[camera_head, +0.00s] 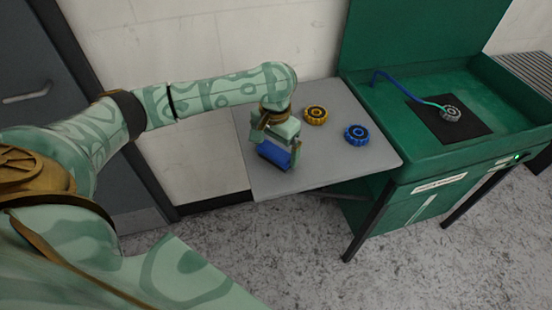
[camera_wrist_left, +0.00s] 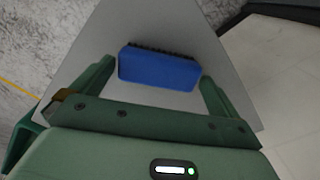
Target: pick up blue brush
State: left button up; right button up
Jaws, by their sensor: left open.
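The blue brush (camera_head: 272,155) lies on the grey side table near its left front part. In the left wrist view the blue brush (camera_wrist_left: 158,69) shows as a blue block with a dark bristle edge along its far side. My left gripper (camera_head: 280,158) is over the brush and partly hides it. In the left wrist view the fingers of my left gripper (camera_wrist_left: 155,85) are apart, one near each end of the brush. I see a gap at each end; whether a finger touches it I cannot tell. My right gripper is not in view.
The grey table (camera_head: 358,168) also bears a yellow ring-shaped part (camera_head: 316,115) and a blue one (camera_head: 356,134). A green wash basin (camera_head: 385,100) with a blue hose (camera_head: 393,80) and a black mat (camera_head: 470,132) stands to the right. A wall is behind.

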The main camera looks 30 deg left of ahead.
pick_arm(q)
notch_tip(320, 180, down, 2)
jog(key=shift+w+f+b, duration=0.1)
jog(key=shift+f+b, duration=0.15)
jog(key=shift+b, duration=0.1)
jog(key=shift+r, duration=0.2)
jog(key=c, duration=0.7)
jog(key=shift+r+p, duration=0.6)
jog(key=shift+r, duration=0.05)
jog(key=r, duration=0.1)
jog(key=r+p, duration=0.2)
jog(key=shift+d+r, duration=0.1)
jog(key=shift+d, duration=0.15)
jog(key=s+d+r+p, duration=0.1)
jog(key=d+r+p, duration=0.1)
jog(key=d, duration=0.2)
jog(key=s+d+r+p, duration=0.1)
jog(key=d+r+p, duration=0.2)
jog(key=d, duration=0.2)
jog(key=s+d+r+p, duration=0.1)
jog(key=d+r+p, duration=0.1)
jog(key=d+r, duration=0.1)
jog(key=shift+d+r, duration=0.25)
jog(key=shift+d, duration=0.4)
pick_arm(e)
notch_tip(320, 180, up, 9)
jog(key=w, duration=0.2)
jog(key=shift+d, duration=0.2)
